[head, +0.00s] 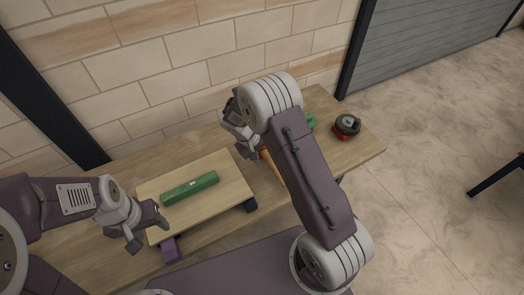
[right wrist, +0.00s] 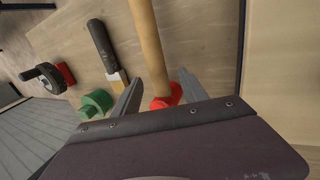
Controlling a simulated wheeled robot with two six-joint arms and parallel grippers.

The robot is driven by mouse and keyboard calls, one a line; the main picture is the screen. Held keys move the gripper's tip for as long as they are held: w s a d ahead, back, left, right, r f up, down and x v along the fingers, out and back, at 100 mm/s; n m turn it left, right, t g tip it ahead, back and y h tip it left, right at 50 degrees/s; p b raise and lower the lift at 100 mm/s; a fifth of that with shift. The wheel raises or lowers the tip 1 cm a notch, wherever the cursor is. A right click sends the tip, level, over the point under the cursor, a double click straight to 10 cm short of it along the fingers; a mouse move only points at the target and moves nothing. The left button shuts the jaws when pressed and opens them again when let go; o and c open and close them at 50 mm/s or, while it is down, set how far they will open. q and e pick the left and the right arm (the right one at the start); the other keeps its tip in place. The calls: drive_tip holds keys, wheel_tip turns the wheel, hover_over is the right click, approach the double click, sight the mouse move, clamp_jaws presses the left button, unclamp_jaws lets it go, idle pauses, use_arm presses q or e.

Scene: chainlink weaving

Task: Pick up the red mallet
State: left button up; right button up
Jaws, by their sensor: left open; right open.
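The red mallet (right wrist: 167,98) shows in the right wrist view, with a red head and a long tan wooden handle (right wrist: 148,40) running to the top edge. In the head view its handle (head: 273,168) shows beside my right arm, and most of the head is hidden. My right gripper (right wrist: 160,78) is open, with one finger on each side of the mallet near its head. Whether the fingers touch it I cannot tell. My left gripper (head: 147,230) is open and empty at the left front, by the raised board's corner.
A green block (head: 190,188) lies on a wooden board (head: 228,178) raised on dark purple supports. A green object (right wrist: 95,103), a black-handled tool (right wrist: 103,45) and a red-and-black device (head: 346,127) are on the table near the mallet. A brick wall stands behind.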

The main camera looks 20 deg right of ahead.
sight(267, 158)
drive_tip(key=x, duration=0.4)
drive_tip(key=shift+d+f, duration=0.3)
drive_tip(key=shift+d, duration=0.05)
drive_tip(key=shift+a, duration=0.1)
clamp_jaws()
idle(0.9)
